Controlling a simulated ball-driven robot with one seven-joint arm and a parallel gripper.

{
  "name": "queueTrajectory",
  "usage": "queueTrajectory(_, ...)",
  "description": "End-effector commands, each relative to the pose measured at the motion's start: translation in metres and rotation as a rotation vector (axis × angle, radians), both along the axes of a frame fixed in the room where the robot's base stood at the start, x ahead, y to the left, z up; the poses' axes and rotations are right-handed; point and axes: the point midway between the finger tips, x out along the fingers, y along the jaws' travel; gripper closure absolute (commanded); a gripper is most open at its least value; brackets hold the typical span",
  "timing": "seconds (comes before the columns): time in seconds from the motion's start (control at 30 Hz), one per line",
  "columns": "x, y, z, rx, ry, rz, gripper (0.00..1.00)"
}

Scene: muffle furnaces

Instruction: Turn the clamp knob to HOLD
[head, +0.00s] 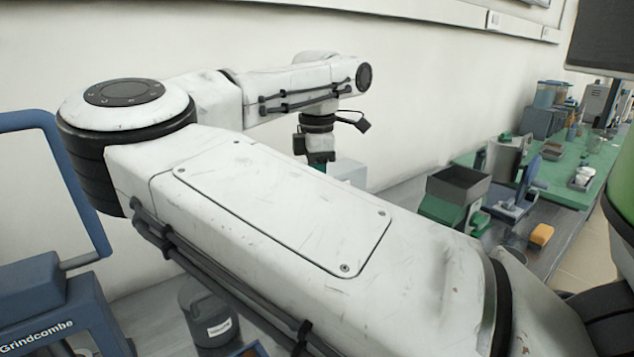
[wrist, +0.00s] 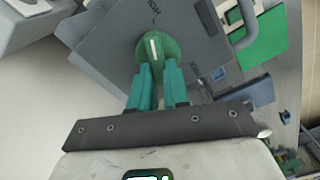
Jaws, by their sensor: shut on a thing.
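The clamp knob (wrist: 154,46) is round and green with a white pointer line, in the wrist view. It sits on the face of a grey panel (wrist: 200,45). The pointer line runs nearly straight up the picture, toward a short mark and small dark lettering that I cannot read surely. My gripper (wrist: 157,72) has its two teal fingers shut on the knob, one at each side of its lower part. In the head view my gripper (head: 319,157) is small and partly hidden behind my arm, and the knob cannot be made out.
In the head view a dark-topped green box (head: 455,190), an orange block (head: 540,235) and a green mat (head: 570,180) with equipment lie at the right. A blue Grindcombe device (head: 50,310) and a grey canister (head: 208,315) stand at the lower left. A plain wall runs behind.

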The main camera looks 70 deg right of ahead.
Motion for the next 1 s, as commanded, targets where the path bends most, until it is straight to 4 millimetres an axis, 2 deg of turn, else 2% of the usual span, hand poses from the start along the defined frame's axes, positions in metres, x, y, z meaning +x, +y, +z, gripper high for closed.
queueTrajectory(0.33, 0.000, 0.000, 0.001, -0.001, -0.001, -0.001, 1.00)
queueTrajectory(0.37, 0.000, 0.000, 0.001, -0.001, -0.001, -0.001, 0.83)
queueTrajectory(0.63, 0.000, 0.000, 0.000, -0.001, -0.001, -0.001, 0.58)
queueTrajectory(0.87, 0.000, 0.000, 0.001, -0.001, -0.001, -0.001, 0.58)
queueTrajectory(1.0, 0.001, 0.000, 0.011, -0.001, -0.003, 0.000, 0.58)
